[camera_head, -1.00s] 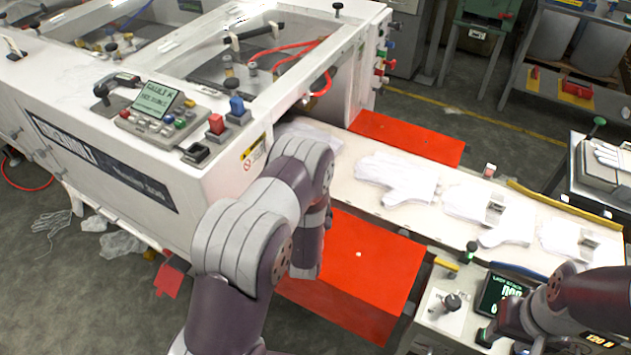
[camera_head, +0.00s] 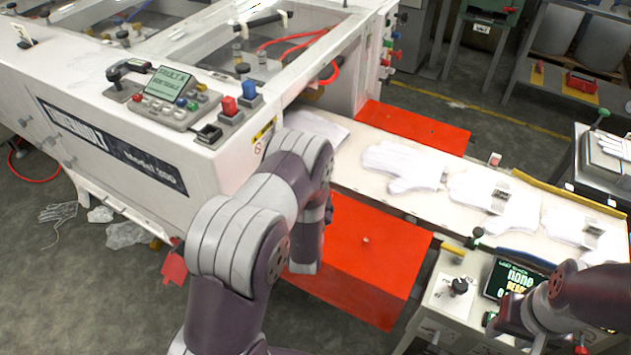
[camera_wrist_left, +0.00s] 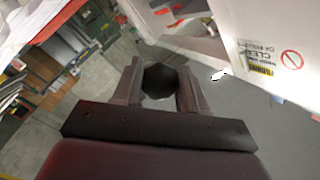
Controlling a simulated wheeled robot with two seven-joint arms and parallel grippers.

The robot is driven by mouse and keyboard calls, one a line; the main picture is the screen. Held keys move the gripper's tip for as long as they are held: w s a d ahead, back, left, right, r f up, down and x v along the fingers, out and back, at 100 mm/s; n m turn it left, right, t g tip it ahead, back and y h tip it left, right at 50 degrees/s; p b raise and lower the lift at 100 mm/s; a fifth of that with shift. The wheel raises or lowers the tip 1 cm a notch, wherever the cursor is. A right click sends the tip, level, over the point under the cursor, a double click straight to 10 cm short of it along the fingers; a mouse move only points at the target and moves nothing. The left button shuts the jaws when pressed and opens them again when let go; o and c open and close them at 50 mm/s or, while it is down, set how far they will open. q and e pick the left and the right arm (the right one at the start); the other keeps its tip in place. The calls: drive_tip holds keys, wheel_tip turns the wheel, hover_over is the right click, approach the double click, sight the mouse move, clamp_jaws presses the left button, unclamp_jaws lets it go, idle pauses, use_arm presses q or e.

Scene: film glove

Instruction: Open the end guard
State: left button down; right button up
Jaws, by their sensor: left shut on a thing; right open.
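The white glove machine (camera_head: 225,165) fills the left of the head view, its open end over a belt. My left arm covers part of that end, and the left gripper is hidden behind it there. In the left wrist view, my left gripper (camera_wrist_left: 160,88) is shut on a dark, many-sided knob (camera_wrist_left: 161,80). A white panel with a prohibition sign (camera_wrist_left: 291,60) is close to its right. I cannot tell the end guard's outline or whether it has moved. My right gripper (camera_head: 498,325) is open at the lower right, by the small control box.
A white belt (camera_head: 345,175) carries several white gloves to the right. Red panels (camera_head: 360,260) flank it. The control box (camera_head: 450,300) stands in front of the belt. A bench with a glove (camera_head: 612,148) is at the far right. Loose gloves lie on the floor.

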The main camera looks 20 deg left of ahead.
use_arm(q)
drive_tip(key=shift+a+r, duration=0.1)
drive_tip(key=c, duration=0.7)
unclamp_jaws()
drive_tip(key=shift+o, duration=0.2)
drive_tip(key=shift+s, duration=0.2)
drive_tip(key=shift+s, duration=0.15)
drive_tip(key=b+v, duration=0.3)
drive_tip(key=v, duration=0.9)
drive_tip(key=shift+s, duration=0.15)
